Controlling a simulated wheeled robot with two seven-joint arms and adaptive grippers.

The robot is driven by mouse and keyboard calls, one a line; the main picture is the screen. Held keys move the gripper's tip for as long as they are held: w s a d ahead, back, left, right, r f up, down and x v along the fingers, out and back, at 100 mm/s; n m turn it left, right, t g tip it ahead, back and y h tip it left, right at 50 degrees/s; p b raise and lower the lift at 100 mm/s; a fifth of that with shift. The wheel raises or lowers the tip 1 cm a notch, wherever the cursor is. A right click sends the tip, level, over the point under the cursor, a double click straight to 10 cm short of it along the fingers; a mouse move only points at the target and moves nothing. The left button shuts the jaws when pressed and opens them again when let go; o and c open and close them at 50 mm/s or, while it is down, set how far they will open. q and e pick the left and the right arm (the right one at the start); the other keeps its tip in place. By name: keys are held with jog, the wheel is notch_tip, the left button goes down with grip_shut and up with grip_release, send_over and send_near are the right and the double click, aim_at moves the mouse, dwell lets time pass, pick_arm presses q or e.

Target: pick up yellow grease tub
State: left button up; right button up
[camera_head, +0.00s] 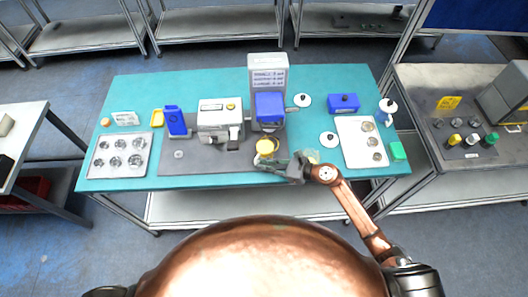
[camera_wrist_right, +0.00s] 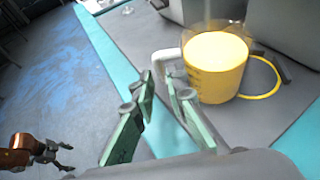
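The yellow grease tub (camera_head: 265,147) stands upright near the front edge of the teal table. In the right wrist view it is a clear cup filled with yellow (camera_wrist_right: 215,68), with a pale handle on its left side and a yellow ring beside it on the right. My right gripper (camera_head: 270,162) is just in front of the tub, low over the table edge. In the wrist view its two green fingers (camera_wrist_right: 162,88) are apart with nothing between them, short of the tub. My left gripper (camera_wrist_right: 52,155) shows small at the lower left of the wrist view, with its fingers spread and empty.
Behind the tub stand a blue-fronted machine (camera_head: 269,108) and a grey machine (camera_head: 220,115). A white tray of round parts (camera_head: 350,128) lies to the right, another tray (camera_head: 102,158) at far left.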

jog(key=shift+x, duration=1.45)
jog(key=shift+r, duration=0.1)
jog(key=shift+c, duration=0.4)
grip_shut()
jog(key=shift+r, duration=0.2)
